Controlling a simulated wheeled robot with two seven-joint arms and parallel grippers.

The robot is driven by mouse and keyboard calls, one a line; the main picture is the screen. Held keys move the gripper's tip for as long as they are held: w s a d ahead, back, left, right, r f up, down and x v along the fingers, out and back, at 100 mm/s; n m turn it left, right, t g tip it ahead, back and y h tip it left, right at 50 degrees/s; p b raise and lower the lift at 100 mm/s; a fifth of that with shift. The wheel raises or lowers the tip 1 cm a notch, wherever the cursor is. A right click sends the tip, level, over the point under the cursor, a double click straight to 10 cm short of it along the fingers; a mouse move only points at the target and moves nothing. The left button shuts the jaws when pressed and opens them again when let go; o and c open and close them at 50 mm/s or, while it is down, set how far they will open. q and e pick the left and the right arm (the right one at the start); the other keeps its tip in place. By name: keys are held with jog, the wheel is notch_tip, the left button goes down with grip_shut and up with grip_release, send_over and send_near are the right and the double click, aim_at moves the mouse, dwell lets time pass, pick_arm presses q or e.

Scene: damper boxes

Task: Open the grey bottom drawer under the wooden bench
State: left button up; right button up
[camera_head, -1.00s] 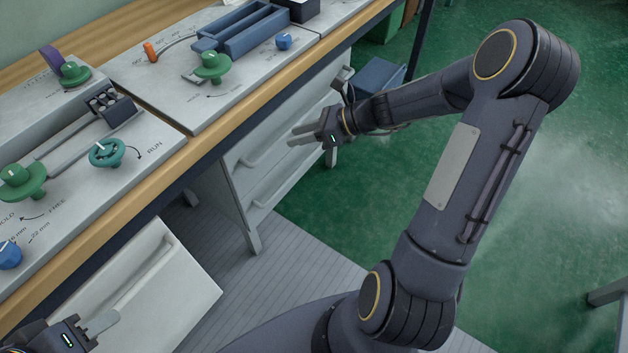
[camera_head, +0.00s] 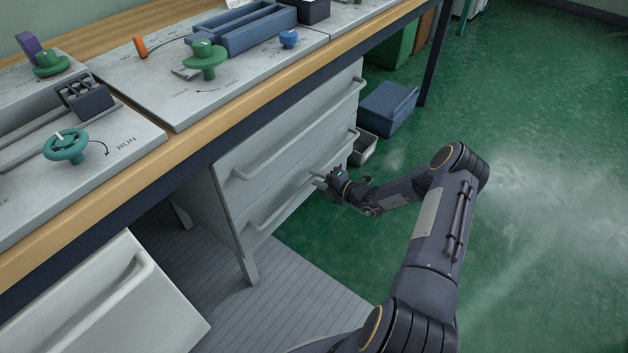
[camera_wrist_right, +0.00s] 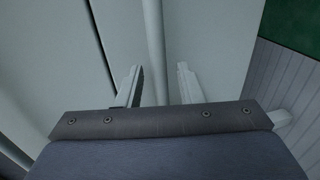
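The grey bottom drawer (camera_head: 268,203) is the lower front of the drawer unit under the wooden bench (camera_head: 195,118). It looks closed, level with the drawer above. Its long bar handle (camera_head: 281,209) runs along the front. My right gripper (camera_head: 316,180) is at this handle, towards its far end. In the right wrist view, the open fingers (camera_wrist_right: 159,71) stand on either side of the bar (camera_wrist_right: 153,40), with gaps visible. Whether a finger touches the bar cannot be told. My left gripper is out of view.
The upper drawer (camera_head: 290,135) has a similar handle just above. A pale front with a bar handle (camera_head: 105,305) stands at the lower left. A blue bin (camera_head: 388,108) and a small grey tray (camera_head: 364,148) lie beyond the unit. The green floor at right is clear.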

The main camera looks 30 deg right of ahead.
jog(key=shift+x, duration=0.9)
grip_shut()
